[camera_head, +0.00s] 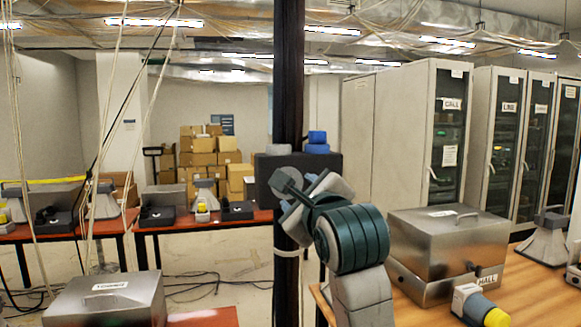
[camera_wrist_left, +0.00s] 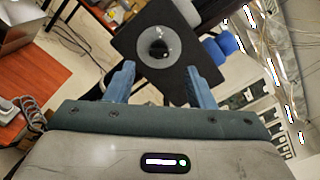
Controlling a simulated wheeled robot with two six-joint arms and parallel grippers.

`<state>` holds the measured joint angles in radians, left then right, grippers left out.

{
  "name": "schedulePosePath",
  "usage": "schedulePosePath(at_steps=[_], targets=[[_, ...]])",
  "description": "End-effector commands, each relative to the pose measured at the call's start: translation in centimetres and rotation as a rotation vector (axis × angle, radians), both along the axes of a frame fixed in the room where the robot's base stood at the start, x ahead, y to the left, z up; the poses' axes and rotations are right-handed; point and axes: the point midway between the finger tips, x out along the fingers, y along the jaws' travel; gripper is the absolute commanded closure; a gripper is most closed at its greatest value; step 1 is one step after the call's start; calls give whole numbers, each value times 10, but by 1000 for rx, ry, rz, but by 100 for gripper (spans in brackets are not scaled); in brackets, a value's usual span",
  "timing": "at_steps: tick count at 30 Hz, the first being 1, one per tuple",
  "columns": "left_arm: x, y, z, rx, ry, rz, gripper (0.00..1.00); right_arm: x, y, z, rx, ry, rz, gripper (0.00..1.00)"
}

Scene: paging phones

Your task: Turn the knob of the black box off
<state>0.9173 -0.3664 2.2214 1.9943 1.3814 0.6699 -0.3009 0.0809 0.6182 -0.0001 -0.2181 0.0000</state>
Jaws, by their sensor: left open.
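The black box (camera_head: 328,166) is fixed at the dark upright post, with a round grey knob (camera_head: 285,181) on its front. In the left wrist view the black box (camera_wrist_left: 140,22) is tilted, and its round knob (camera_wrist_left: 160,45) with a dark centre faces me. My left gripper (camera_head: 297,193) is in front of the knob. In the left wrist view my left gripper (camera_wrist_left: 160,69) has its two blue fingers spread, one below each side of the knob, with nothing held between them. Whether a finger touches the box is unclear. My right gripper is not seen.
A blue cylindrical part (camera_head: 317,138) sits on top of the black box. A metal case (camera_head: 447,228) labelled HALL stands on the wooden table at right. Another metal case (camera_head: 108,300) is at lower left. Cables hang at left; tall cabinets (camera_head: 408,130) stand behind.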

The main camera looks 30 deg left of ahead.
Motion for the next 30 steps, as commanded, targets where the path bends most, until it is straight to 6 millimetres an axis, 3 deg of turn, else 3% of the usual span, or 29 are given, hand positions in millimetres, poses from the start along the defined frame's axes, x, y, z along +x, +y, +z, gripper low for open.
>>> schedulePosePath(at_steps=[1, 7, 18, 30], targets=[[2, 3, 6, 2, 4, 1, 51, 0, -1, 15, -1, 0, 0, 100], [10, 13, 6, 2, 5, 1, 51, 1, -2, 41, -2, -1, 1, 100], [38, 45, 2, 3, 3, 0, 51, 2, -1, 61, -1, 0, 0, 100], [45, 53, -1, 0, 1, -2, 51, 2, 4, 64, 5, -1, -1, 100]])
